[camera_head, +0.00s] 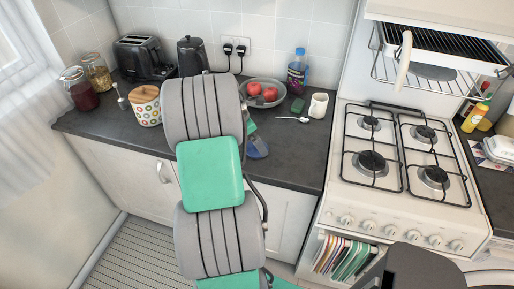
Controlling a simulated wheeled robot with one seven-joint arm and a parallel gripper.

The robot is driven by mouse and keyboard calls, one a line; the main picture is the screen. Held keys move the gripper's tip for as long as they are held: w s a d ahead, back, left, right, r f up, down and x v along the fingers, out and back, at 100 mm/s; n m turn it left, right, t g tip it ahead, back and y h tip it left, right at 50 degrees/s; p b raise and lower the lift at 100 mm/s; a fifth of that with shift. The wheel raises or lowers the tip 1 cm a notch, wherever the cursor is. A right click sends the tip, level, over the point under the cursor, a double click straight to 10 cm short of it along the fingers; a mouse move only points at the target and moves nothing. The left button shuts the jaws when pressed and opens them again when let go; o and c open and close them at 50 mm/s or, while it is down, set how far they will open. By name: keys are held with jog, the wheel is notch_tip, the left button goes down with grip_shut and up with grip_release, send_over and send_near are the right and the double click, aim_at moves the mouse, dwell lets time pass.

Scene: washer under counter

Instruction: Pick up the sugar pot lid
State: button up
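The sugar pot (148,113) looks like the white pot with coloured spots on the left part of the dark counter. Its light wooden lid (144,94) sits on top of it. My grey and green arm rises through the middle of the view, just right of the pot, and covers part of the counter. My gripper cannot be made out; the arm seems to hide it. Whether it is open or shut does not show.
Two glass jars (82,90), a black toaster (145,58) and a black kettle (192,56) stand near the pot. A fruit bowl (282,98), bottle (297,70) and white mug (318,105) are right of my arm. A white gas stove (400,200) is further right.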

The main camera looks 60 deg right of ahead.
jog(key=x, duration=0.3)
jog(key=shift+f, duration=0.1)
jog(key=shift+w, duration=0.1)
jog(key=c, duration=1.3)
jog(key=shift+c, duration=0.2)
